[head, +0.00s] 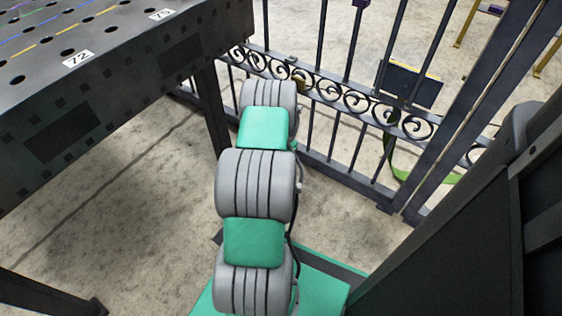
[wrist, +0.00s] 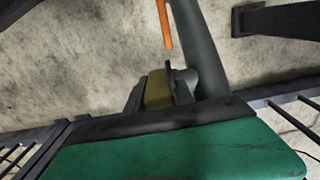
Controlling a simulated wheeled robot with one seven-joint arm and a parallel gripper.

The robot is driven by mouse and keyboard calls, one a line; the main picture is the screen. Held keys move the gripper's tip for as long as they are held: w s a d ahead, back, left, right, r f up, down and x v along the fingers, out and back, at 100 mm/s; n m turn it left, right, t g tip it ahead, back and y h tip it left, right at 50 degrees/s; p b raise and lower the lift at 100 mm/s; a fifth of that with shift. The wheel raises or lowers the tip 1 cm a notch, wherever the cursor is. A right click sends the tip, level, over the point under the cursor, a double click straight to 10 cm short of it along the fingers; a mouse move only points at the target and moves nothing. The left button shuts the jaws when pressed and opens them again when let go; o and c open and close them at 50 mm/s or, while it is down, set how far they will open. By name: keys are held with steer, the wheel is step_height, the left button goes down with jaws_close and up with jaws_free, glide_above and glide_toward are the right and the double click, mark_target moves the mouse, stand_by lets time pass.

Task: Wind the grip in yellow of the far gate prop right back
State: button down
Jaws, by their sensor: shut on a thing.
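In the wrist view the yellow grip (wrist: 158,90) is a small dull-yellow block, seen just beyond the dark edge of my green and black hand. My gripper (wrist: 151,96) is shut on this grip, with dark finger parts close on both sides of it. A thick grey bar (wrist: 200,48) runs upward just right of the grip, with a rounded grey piece at its foot. In the head view my arm reaches away to the scroll gate (head: 340,92), and its links hide most of my gripper. I cannot tell from these views how far the grip is turned.
A dark perforated table (head: 110,85) with number labels stands at the left. The gate's dark posts (head: 455,110) rise at the right. Behind the bars are a dark panel (head: 412,84) and a green band (head: 400,165). An orange rod (wrist: 165,24) shows in the wrist view. Concrete floor is open left of my arm.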

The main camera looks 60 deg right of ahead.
steer(key=shift+y, duration=0.3)
steer(key=c, duration=1.4)
jaws_free()
steer(key=shift+o, duration=0.2)
steer(key=shift+r, duration=0.1)
step_height(320, 180, up, 8)
steer(key=p, duration=0.3)
steer(key=shift+d+f, duration=0.15)
steer(key=shift+f, duration=0.1)
steer(key=shift+o, duration=0.2)
